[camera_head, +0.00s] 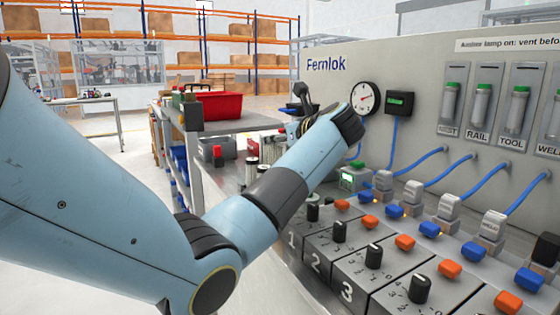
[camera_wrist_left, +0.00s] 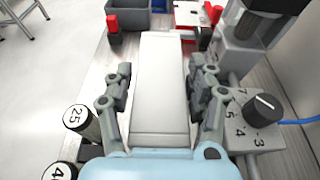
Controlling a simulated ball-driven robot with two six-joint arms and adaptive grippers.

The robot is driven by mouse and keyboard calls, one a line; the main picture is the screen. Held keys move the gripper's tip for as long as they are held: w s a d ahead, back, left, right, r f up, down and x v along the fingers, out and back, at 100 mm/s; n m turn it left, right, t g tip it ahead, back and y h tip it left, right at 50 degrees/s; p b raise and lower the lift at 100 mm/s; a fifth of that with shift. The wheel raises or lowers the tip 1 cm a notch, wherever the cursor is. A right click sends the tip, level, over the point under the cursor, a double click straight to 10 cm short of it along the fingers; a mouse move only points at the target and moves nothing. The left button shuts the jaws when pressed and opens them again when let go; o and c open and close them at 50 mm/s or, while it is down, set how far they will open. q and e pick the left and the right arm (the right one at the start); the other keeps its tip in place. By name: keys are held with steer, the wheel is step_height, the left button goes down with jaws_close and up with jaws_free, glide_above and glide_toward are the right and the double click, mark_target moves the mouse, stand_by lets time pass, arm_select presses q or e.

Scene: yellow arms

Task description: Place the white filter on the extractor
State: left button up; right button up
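A long white block-like piece (camera_wrist_left: 160,88), which looks like the white filter, lies between the fingers of my left gripper (camera_wrist_left: 160,78) in the left wrist view. I cannot clearly identify the extractor. My right gripper is not in view.
A grey Fernlok panel (camera_head: 430,95) with a gauge (camera_head: 365,97) stands at right. Numbered units with black knobs (camera_head: 374,255) sit before it. A red bin (camera_head: 215,105) is behind.

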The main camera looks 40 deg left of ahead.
arm_select(q)
jaws_close()
steer(key=shift+r, duration=0.1)
step_height(320, 180, up, 4)
steer(key=shift+r+p, duration=0.2)
steer(key=shift+p, duration=0.1)
steer(key=w+d+r, duration=0.1)
steer(key=d+r, duration=0.5)
steer(key=d, duration=0.5)
steer(key=shift+w+d+r, duration=0.25)
steer(key=shift+w+d, duration=0.05)
steer(key=shift+w, duration=0.1)
